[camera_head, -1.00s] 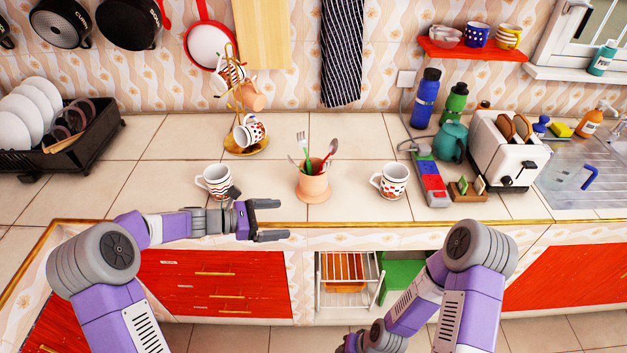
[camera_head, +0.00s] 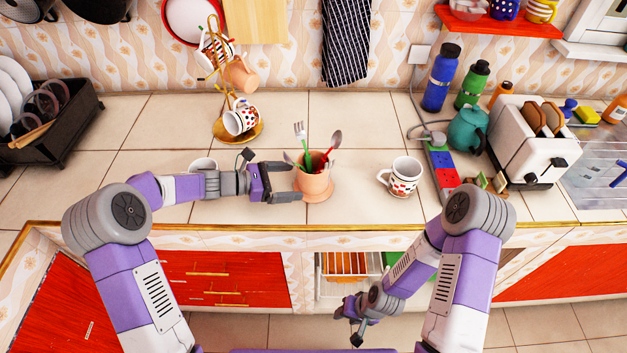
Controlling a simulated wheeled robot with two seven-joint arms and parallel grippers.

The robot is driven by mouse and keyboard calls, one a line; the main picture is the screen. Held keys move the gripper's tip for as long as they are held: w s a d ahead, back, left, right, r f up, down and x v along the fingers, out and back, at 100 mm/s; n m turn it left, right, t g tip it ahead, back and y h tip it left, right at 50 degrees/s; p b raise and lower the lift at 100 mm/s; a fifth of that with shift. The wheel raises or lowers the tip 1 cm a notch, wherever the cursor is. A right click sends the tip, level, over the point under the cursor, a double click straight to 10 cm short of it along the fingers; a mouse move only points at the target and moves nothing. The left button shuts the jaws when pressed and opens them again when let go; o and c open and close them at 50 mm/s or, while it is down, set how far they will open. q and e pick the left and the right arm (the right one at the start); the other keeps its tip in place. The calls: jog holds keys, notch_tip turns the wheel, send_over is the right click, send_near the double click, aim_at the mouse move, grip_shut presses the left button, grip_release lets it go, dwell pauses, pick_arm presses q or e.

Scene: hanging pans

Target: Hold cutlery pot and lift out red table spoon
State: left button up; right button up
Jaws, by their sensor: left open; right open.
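The terracotta cutlery pot (camera_head: 316,187) stands upright on the tiled counter, holding several pieces of cutlery. A green-handled fork (camera_head: 301,135) and a metal spoon (camera_head: 335,140) stick up from it. Some red shows at the pot's mouth, but I cannot clearly make out a whole red spoon. My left gripper (camera_head: 298,182) is open at the pot's left side, its fingers pointing right toward the pot. I cannot tell whether they touch it. My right gripper (camera_head: 350,322) hangs low in front of the cabinets, well below the counter, and is open and empty.
A patterned mug (camera_head: 401,178) stands right of the pot. Another mug (camera_head: 203,165) is partly hidden behind my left arm. A mug stand (camera_head: 238,128) is behind left. A power strip (camera_head: 441,168), teal kettle (camera_head: 468,130) and toaster (camera_head: 524,143) stand at right. Counter behind the pot is clear.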

aim_at(309, 180)
pick_arm(q)
jog(key=shift+b+x, duration=0.75)
jog(key=shift+x, duration=2.5)
jog(key=shift+c, duration=0.3)
jog(key=c, duration=0.6)
